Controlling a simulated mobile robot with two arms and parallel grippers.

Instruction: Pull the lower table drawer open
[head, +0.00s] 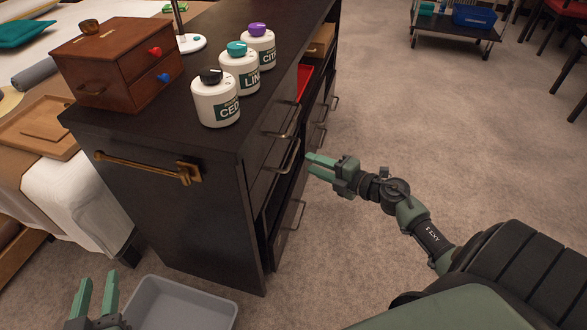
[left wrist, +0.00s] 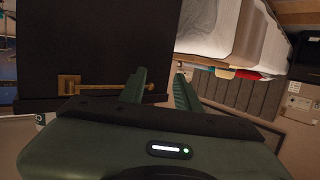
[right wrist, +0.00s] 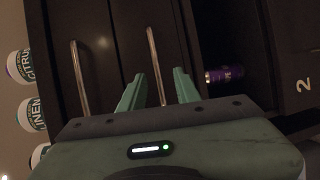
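The dark table cabinet (head: 195,215) has stacked drawers on its right-facing front. The upper drawer handle (head: 292,122) and the lower drawer handle (head: 286,160) are metal bars; both drawers look shut. My right gripper (head: 309,165) is open, just in front of the lower handle. In the right wrist view, the lower handle (right wrist: 153,55) runs between the open fingers (right wrist: 158,90), and the upper handle (right wrist: 79,75) is left of them. Contact cannot be told. My left gripper (head: 96,292) is open and empty, low at the left; its spread fingers show in the left wrist view (left wrist: 160,82).
Several things stand on top: white bottles (head: 216,103) and a wooden box (head: 120,65). A brass bar (head: 140,165) is on the near side. A grey bin (head: 180,303) stands on the floor. A purple can (right wrist: 224,74) lies in an open compartment.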

